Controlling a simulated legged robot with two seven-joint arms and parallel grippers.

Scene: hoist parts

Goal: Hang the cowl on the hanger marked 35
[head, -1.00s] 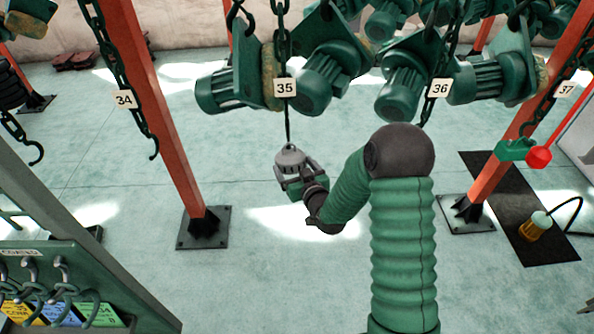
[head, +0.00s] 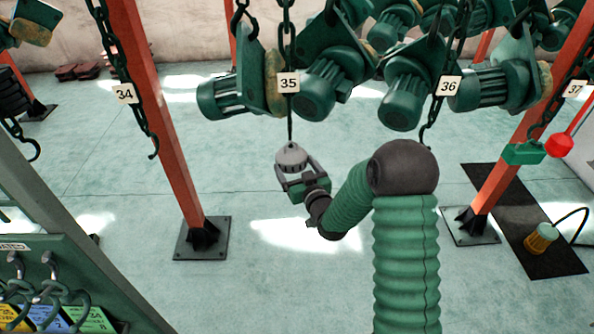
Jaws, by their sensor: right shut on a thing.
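The cowl (head: 291,157) is a small grey domed part in the middle of the head view. My right gripper (head: 297,181) is shut on it from below and holds it upright in the air. The hanger marked 35 (head: 289,83) is a dark chain with a white number tag. Its thin lower end (head: 290,125) comes down to the top of the cowl in the picture. I cannot tell whether the two touch or the hook has caught. My left gripper is out of view.
Green motors (head: 325,85) hang behind tags 35 and 36 (head: 448,86). Chain 34 (head: 124,93) hangs at the left by a red post (head: 165,150). Another red post (head: 500,165) stands right. A rack with hooks (head: 60,290) is at lower left. The floor between the posts is clear.

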